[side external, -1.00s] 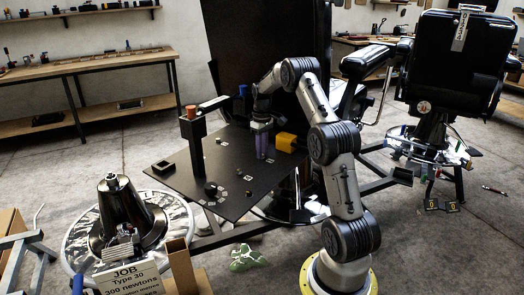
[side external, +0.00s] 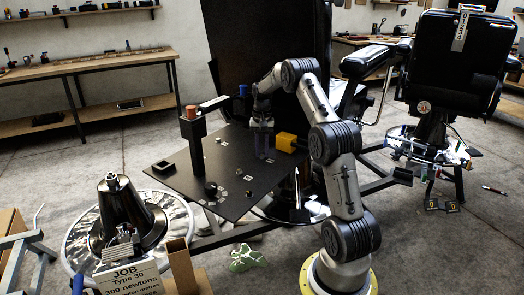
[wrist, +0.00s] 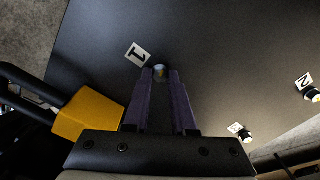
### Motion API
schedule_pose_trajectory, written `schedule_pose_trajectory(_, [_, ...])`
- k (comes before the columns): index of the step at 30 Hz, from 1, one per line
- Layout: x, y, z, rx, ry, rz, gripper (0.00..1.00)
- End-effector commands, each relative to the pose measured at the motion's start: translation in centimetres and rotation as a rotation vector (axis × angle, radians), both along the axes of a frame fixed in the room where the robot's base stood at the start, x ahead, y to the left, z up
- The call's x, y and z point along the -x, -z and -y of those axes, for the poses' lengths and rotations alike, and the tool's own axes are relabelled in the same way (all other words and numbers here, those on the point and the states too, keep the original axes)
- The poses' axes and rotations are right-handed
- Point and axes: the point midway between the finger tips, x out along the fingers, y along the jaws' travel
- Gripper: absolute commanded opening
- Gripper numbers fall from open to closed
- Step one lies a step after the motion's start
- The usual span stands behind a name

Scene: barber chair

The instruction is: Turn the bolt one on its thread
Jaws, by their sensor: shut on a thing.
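Bolt one (wrist: 160,71) is a small pale, round head between my fingertips in the wrist view, beside a white tag marked 1 (wrist: 137,54) on the dark plate. My gripper (wrist: 161,74) points down at the plate, its two long purple fingers shut on the bolt head. In the side external view my gripper (side external: 264,157) reaches the plate (side external: 222,178) near its far right part. The bolt is hidden by the fingers there, and its thread is not visible in either view.
A yellow block (side external: 287,142) with a black handle stands close to my gripper; it also shows in the wrist view (wrist: 88,112). Tags 2 (wrist: 304,82) and 3 (wrist: 235,128) have bolts beside them. A black post (side external: 193,150) with an orange top rises from the plate's left.

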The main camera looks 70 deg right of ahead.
Motion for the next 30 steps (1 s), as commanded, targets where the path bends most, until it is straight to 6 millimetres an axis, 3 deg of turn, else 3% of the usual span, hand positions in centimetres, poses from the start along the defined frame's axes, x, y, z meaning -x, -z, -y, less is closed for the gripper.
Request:
schedule_pose_trajectory(18, [-0.07, -0.22, 0.11, 0.004, 0.574, 0.004, 0.0])
schedule_pose_trajectory(30, [-0.06, -0.24, 0.13, 0.004, 0.825, 0.005, 0.0])
